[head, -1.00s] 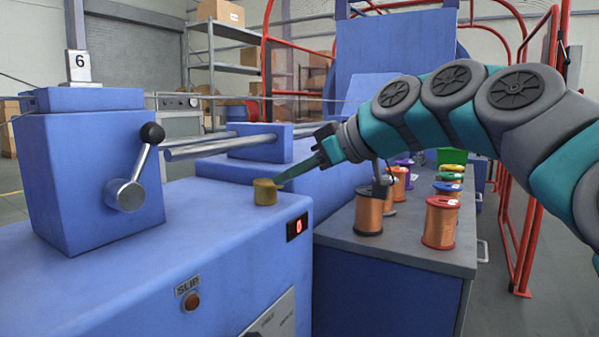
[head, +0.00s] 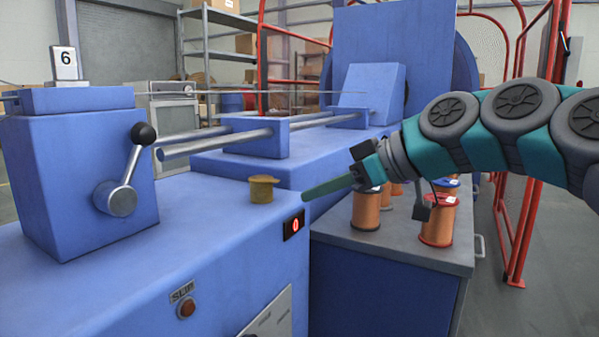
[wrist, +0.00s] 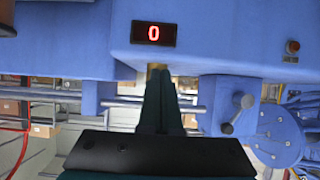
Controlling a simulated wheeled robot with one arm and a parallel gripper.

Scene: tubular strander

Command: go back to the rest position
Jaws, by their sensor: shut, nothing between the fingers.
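My gripper (head: 328,188) is shut and empty in the head view. Its narrow green fingers point left, held above the gap between the blue machine body and the grey-topped bench. My teal and grey arm reaches in from the right. A brass-coloured cup (head: 262,189) stands on the blue machine top, left of my fingertips and apart from them in the picture. In the wrist view my closed fingers (wrist: 158,85) point toward the blue machine, with a lit red "0" display (wrist: 154,33) beyond them.
Copper wire spools (head: 438,220) stand on the grey-topped bench (head: 400,250) under my arm. A lever with a black knob (head: 143,134) is on the left blue block. Metal rods (head: 215,145) run behind the cup. A red frame (head: 530,150) stands at right, beside open floor.

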